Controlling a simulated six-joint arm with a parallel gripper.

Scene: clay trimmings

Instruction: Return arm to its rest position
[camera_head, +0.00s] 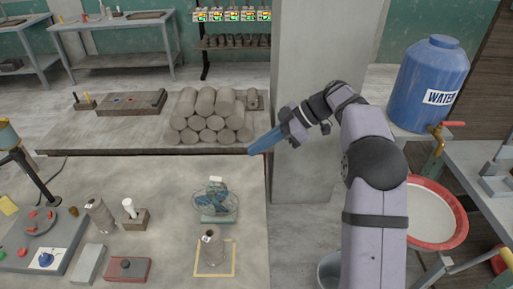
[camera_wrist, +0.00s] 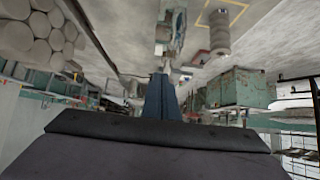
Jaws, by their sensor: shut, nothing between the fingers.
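My gripper (camera_head: 262,147) is shut and empty. In the head view its blue fingers point left and slightly down, in the air near the table's right edge and just right of the stacked clay rolls. My arm rises from the lower right, bends near the top and reaches left. In the wrist view the shut blue fingers (camera_wrist: 161,98) show at the centre, and the scene appears upside down.
Stacked clay rolls (camera_head: 207,116) lie close by at the table's back. A wire-caged fan (camera_head: 214,201) and a clay cylinder (camera_head: 211,247) inside a yellow square stand nearer. A grey pillar (camera_head: 322,60) rises behind the gripper. A blue water barrel (camera_head: 424,85) and red-rimmed basin (camera_head: 465,215) are right.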

